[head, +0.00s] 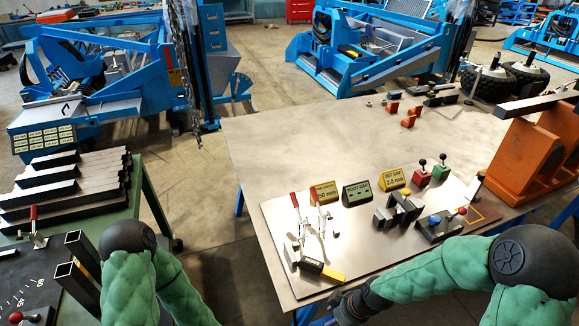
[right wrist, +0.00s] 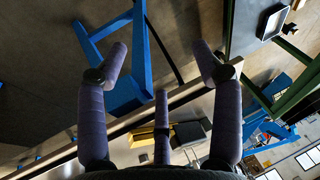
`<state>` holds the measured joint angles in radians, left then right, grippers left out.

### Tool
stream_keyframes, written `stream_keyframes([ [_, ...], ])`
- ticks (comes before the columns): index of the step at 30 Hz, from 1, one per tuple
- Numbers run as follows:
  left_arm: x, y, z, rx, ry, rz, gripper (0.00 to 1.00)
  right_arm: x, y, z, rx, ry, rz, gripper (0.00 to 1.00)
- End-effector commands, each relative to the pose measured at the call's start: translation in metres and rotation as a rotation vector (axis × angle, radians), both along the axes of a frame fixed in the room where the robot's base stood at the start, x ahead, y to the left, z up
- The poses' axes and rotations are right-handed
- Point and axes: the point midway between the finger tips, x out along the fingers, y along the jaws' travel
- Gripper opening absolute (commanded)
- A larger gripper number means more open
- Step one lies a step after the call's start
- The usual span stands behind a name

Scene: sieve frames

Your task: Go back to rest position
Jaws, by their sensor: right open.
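My right arm, in a green sleeve, comes in from the right in the head view. Its dark gripper (head: 346,306) is low at the front edge of the grey table (head: 300,140), partly cut off by the frame. In the right wrist view the right gripper (right wrist: 160,52) has its fingers spread wide with nothing between them. The table edge and blue legs show beyond the fingers. My left arm shows at the lower left of the head view, bent downward; its gripper is out of frame.
A pale board (head: 350,235) with red-handled clamps (head: 297,208), labelled blocks (head: 357,193) and a yellow-black tool (head: 322,270) lies near the right gripper. An orange bracket (head: 535,150) stands at right. A green-legged table (head: 150,200) with steel bars is at left. Floor between the tables is free.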

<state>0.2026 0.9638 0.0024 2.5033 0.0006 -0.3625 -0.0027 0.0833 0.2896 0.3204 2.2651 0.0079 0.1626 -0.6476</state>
Motion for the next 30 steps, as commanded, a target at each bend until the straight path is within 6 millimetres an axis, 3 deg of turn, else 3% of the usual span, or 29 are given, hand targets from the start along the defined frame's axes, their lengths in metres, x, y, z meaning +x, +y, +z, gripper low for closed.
stream_keyframes([
  [6, 0.000, 0.000, 0.000, 0.000, 0.000, 0.000, 0.40, -0.023, 0.008, -0.058, 0.021, 0.117, -0.228, 0.66],
  [15, 0.000, 0.000, 0.000, 0.000, 0.000, 0.000, 0.40, -0.064, 0.021, -0.121, 0.042, 0.256, -0.537, 0.66],
  [21, 0.000, 0.000, 0.000, 0.000, 0.000, 0.000, 0.40, -0.082, 0.026, -0.142, 0.050, 0.307, -0.661, 0.66],
  [30, 0.000, 0.000, 0.000, 0.000, 0.000, 0.000, 0.40, -0.082, 0.026, -0.142, 0.050, 0.308, -0.665, 0.66],
])
